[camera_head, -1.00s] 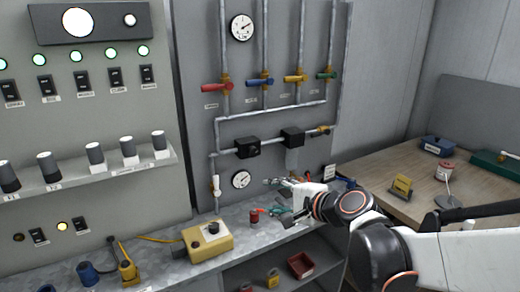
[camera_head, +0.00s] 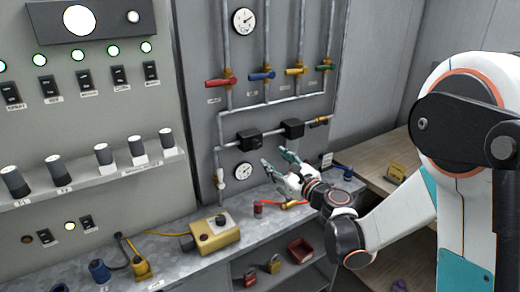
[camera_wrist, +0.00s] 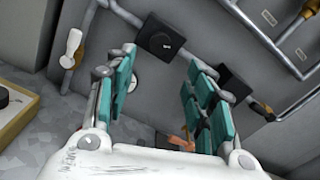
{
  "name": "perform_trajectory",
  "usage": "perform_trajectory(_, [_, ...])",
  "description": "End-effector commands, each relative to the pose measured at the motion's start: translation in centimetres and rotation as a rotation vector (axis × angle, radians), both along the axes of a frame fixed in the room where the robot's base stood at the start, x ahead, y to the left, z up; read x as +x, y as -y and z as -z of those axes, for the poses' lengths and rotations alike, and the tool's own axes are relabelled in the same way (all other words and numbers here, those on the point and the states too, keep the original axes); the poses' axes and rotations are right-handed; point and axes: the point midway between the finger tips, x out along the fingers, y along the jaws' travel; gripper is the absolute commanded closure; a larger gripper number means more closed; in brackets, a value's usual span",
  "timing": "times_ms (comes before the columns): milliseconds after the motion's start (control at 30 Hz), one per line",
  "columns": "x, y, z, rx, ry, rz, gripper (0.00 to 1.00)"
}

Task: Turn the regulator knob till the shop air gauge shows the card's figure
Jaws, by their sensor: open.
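My gripper (camera_head: 275,160) is open and empty, tilted up toward the panel below two black blocks on the lower pipe. The left black block (camera_head: 249,139) and right black block (camera_head: 293,128) show no clear knob; I cannot tell which is the regulator. In the wrist view the left block (camera_wrist: 160,38) appears beyond the open fingers (camera_wrist: 158,78), with a gap between. A round white gauge (camera_head: 243,171) sits below the left block, left of my fingertips. Another gauge (camera_head: 244,21) is higher up. Their readings are too small to read. A small white card (camera_head: 326,160) is right of my gripper, its figure unreadable.
Red (camera_head: 220,81), blue (camera_head: 262,76), yellow and green valve handles line the pipes above. A white-handled valve (camera_head: 220,178) is left of the lower gauge. A yellow box (camera_head: 212,236) and a small red object (camera_head: 258,209) stand on the metal bench.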

Motion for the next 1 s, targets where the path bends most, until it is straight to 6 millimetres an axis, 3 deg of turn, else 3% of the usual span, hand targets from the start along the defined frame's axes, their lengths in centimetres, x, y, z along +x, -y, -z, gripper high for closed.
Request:
perform_trajectory(300, [5.2,-3.6,0.2,-0.002,0.001,-0.002,0.51])
perform_trajectory(500, [7.6,-5.2,0.1,-0.002,0.001,-0.001,0.51])
perform_trajectory(1000, [8.8,-6.0,0.0,-0.003,0.001,-0.001,0.53])
